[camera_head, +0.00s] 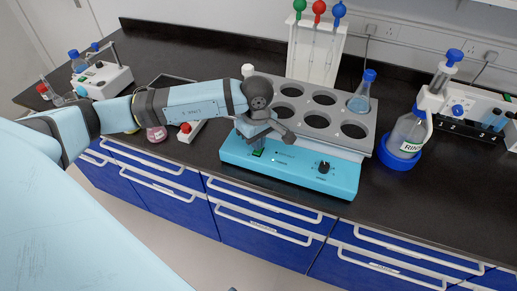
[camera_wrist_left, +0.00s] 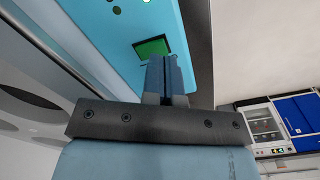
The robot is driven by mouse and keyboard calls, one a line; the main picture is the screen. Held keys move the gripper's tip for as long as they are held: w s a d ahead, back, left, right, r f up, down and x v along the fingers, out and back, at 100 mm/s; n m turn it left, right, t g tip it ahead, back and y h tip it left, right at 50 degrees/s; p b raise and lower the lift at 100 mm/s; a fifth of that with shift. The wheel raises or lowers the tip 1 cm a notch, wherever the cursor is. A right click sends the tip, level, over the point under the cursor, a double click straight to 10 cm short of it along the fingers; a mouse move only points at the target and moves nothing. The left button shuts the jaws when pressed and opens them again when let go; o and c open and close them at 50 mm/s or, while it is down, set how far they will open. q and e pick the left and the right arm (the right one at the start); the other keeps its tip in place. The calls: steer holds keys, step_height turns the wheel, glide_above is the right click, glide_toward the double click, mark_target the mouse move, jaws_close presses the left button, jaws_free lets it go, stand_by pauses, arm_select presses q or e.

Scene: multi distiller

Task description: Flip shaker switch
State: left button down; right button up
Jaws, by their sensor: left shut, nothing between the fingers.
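The shaker (camera_head: 290,168) is a light-blue box with a grey rack of round holes (camera_head: 316,120) on top, standing on the black bench. Its front has a black knob (camera_head: 323,167) at the right and a green switch (camera_head: 258,152) at the left. The green switch also shows in the left wrist view (camera_wrist_left: 153,47). My left gripper (camera_head: 262,140) is shut and empty, right at the switch; in the left wrist view its fingers (camera_wrist_left: 170,75) cover the switch's edge. I cannot tell whether they touch it. My right gripper is not in view.
A flask with a blue stopper (camera_head: 361,98) sits in the rack. A rinse bottle (camera_head: 406,135) stands to the right, and a stand with coloured pipettes (camera_head: 317,50) is behind. A small white device (camera_head: 102,78) is at the far left. Blue drawers (camera_head: 258,222) lie below the bench edge.

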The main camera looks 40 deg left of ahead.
arm_select(q)
steer(key=shift+f+b, duration=1.15)
steer(key=shift+f, duration=0.15)
stand_by(0.4)
steer(key=shift+r, duration=0.2)
steer(key=shift+r+p, duration=0.45)
steer(key=shift+r, duration=0.15)
steer(key=shift+r+p, duration=1.15)
steer(key=shift+r, duration=1.65)
